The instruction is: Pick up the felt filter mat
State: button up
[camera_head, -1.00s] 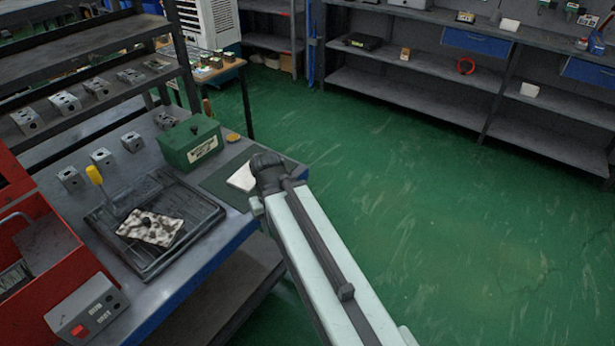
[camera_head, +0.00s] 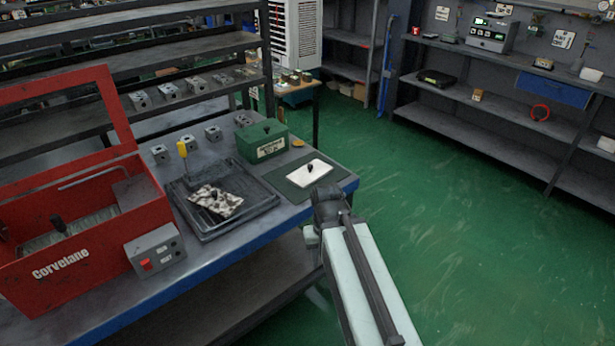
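Flat pieces with dark knobs show in the head view, and I cannot tell for certain which is the felt filter mat. A clean white piece (camera_head: 317,168) lies on a dark green pad (camera_head: 293,179) near the bench's right end. A white piece with dark stains (camera_head: 228,205) lies in a black tray (camera_head: 202,234) on the bench. A greyish piece (camera_head: 88,226) with a dark knob is inside the open red box. My gripper (camera_head: 326,198) is by the bench's right edge, in front of the clean piece and apart from it. Its fingers cannot be made out.
The red box (camera_head: 110,255) and a grey control box with a red button (camera_head: 156,250) stand at the bench's left. Green floor (camera_head: 450,230) is open to the right.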

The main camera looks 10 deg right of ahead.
aim_at(304, 177)
jog(key=u, duration=3.75)
jog(key=k, duration=2.25)
jog(key=z, duration=0.6)
jog(key=i, duration=0.6)
jog(key=z, duration=0.1)
